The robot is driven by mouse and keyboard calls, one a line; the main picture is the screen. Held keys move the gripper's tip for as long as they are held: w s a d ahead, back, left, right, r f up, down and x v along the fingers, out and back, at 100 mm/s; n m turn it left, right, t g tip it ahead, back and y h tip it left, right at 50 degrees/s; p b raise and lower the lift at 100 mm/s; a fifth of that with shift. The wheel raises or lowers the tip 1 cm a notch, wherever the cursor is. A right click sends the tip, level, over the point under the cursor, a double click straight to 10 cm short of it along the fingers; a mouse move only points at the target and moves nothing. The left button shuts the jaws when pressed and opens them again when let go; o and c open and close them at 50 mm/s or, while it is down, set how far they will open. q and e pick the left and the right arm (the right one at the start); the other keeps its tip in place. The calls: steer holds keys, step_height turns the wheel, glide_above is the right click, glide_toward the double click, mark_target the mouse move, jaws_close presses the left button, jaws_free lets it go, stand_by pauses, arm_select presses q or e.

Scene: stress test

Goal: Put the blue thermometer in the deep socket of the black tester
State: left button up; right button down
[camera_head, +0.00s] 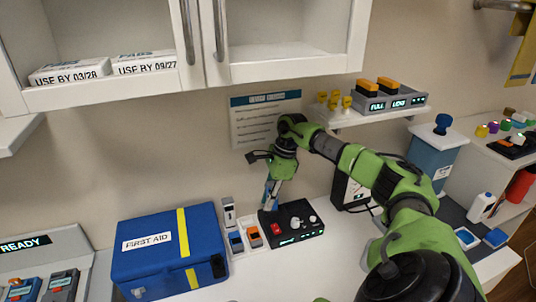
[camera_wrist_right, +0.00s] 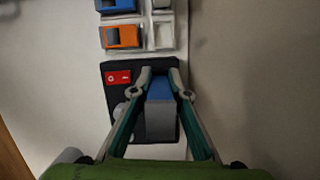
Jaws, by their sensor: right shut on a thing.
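My right gripper (camera_head: 272,180) reaches down over the left end of the black tester (camera_head: 298,236). It is shut on the blue thermometer (camera_head: 268,194), which has a grey part, and holds it roughly upright. In the right wrist view the fingers of the right gripper (camera_wrist_right: 158,92) close on both sides of the blue thermometer (camera_wrist_right: 159,122). The black tester (camera_wrist_right: 116,98), with its red switch, lies behind it there. The deep socket is hidden by the thermometer and fingers; I cannot tell whether the thermometer's end touches the tester. My left gripper is not in view.
A holder with another blue device (camera_head: 236,241) and an orange device (camera_head: 254,237) stands just left of the tester. A blue first aid box (camera_head: 165,262) is further left. A wall shelf (camera_head: 370,116) is above right. The counter in front of the tester is clear.

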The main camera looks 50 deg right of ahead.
mark_target(267, 183)
steer(key=c, duration=1.8)
jaws_free()
steer(key=shift+c, duration=0.2)
step_height(267, 183, up, 10)
